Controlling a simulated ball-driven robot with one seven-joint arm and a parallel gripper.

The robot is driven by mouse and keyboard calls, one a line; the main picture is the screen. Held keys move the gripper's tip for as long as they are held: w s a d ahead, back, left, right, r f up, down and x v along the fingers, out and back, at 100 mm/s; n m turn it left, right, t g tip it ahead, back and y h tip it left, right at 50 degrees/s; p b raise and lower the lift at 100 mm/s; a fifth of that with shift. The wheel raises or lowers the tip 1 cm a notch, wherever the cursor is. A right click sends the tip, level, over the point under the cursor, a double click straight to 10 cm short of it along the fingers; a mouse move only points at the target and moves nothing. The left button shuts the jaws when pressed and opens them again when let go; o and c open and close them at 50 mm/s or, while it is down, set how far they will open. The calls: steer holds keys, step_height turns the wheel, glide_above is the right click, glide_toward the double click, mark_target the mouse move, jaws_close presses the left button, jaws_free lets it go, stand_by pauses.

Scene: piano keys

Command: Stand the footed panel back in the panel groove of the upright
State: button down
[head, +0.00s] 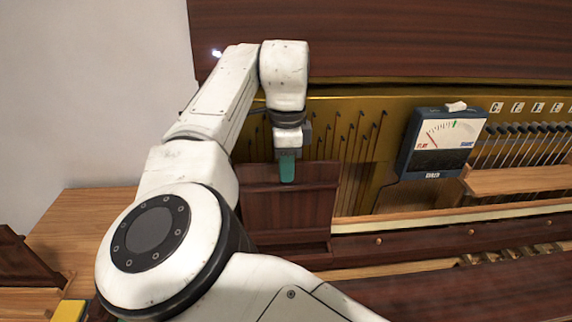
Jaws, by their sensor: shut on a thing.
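My gripper (288,166) comes down from above and is shut on the top edge of a dark reddish-brown panel (306,212); one teal finger pad shows on its near face. The panel looks roughly upright in front of the gold back of the upright piano (375,103). A wider ledge, apparently its foot, shows along the bottom (300,246). My arm hides its left side. A pale strip and dark rail (420,242) run to the right of the panel's lower part. I cannot make out the groove or tell whether the foot touches the rail.
A blue-grey meter (442,141) with a needle dial stands right of the panel, near lettered hammers and a wooden ledge (520,180). A dark lid (380,40) spans above. A wooden surface (90,225), dark piece (25,265) and yellow object (68,311) lie left.

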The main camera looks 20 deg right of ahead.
steer(key=shift+f+b, duration=1.05)
steer(key=shift+f, duration=0.15)
steer(key=shift+f+b, duration=0.6)
steer(key=shift+f, duration=2.2)
steer(key=shift+a+f+p, duration=0.1)
steer(key=shift+a+p, duration=0.05)
steer(key=shift+p, duration=0.7)
steer(key=c, duration=1)
jaws_free()
step_height(320, 180, up, 11)
steer(key=shift+f+b, duration=0.15)
steer(key=shift+b, duration=0.35)
